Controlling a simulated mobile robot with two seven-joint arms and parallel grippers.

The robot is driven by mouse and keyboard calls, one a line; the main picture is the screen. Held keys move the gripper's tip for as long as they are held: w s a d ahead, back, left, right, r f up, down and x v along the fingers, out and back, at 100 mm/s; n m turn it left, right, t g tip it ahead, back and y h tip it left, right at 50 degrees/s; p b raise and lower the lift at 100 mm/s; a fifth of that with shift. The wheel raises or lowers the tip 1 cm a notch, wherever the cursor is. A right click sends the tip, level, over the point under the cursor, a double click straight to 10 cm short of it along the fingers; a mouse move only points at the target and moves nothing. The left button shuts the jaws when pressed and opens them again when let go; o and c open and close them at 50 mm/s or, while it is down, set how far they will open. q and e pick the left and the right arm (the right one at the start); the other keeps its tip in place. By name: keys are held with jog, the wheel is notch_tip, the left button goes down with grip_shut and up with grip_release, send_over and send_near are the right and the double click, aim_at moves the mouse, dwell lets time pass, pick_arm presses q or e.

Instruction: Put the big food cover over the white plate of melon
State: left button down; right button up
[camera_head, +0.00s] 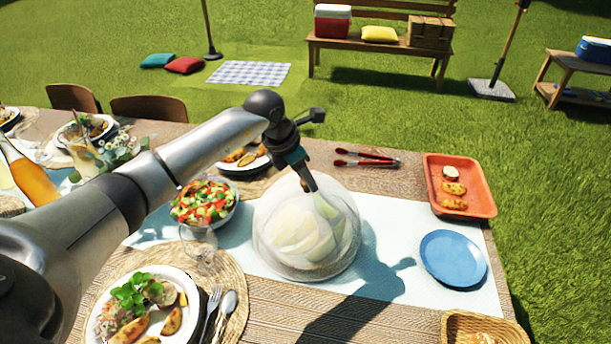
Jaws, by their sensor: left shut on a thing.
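The big food cover (345,250) is a pale see-through dome in the middle of the table. Pale melon pieces (300,233) show through it, and the cover surrounds them in this view. The white plate under the melon is hard to make out through the dome. My left gripper (312,187) comes down from above and is shut on the top of the cover. The arm and fingers hide the cover's top. I cannot tell whether its rim touches the table or hangs just above. My right gripper is not in view.
A salad bowl (204,202) and a clear glass (199,246) stand left of the cover. Red tongs (366,158) lie behind it. A blue plate (453,258) and an orange tray (484,196) are at the right. A filled dinner plate (180,335) is at the front left.

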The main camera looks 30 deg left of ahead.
pick_arm(q)
jog(key=shift+c, duration=1.8)
grip_release()
jog(key=shift+f, duration=0.1)
jog(key=p+v, duration=0.1)
jog(key=v, duration=1.4)
jog(key=shift+a, duration=0.1)
